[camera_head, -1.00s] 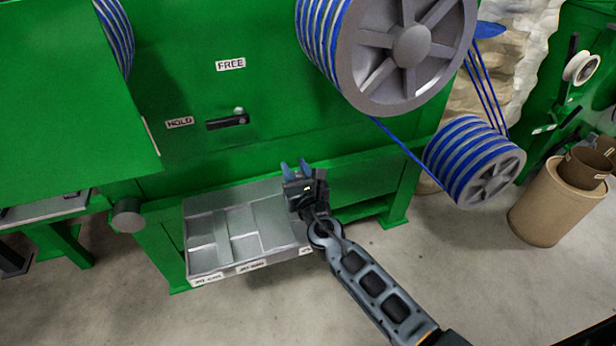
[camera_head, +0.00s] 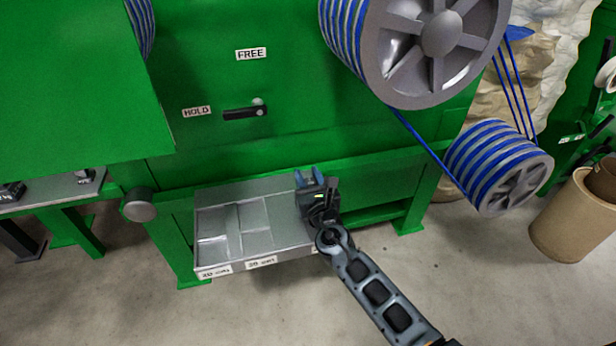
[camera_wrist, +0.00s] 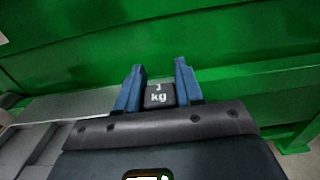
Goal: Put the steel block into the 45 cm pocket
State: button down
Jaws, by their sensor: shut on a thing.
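A dark block (camera_wrist: 159,95) with white "kg" lettering sits between the two blue fingers of my gripper (camera_wrist: 158,82) in the wrist view. The digit above "kg" is hard to read. In the head view my gripper (camera_head: 309,178) is over the right end of a grey metal tray (camera_head: 222,262) with several pockets; the block cannot be made out there. Front labels appear to read 20 cm (camera_head: 216,271) and 30 cm (camera_head: 261,262). A label further right is mostly hidden by my arm, as is the right pocket. I cannot tell whether the block touches the tray.
A green machine (camera_head: 200,75) stands behind the tray, with a lever (camera_head: 245,112) near HOLD and FREE signs. Floor in front is clear.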

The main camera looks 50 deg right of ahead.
jog(key=c, duration=0.7)
grip_release()
jog(key=shift+f, duration=0.1)
jog(key=v, duration=1.2)
jog(key=shift+p, duration=0.3)
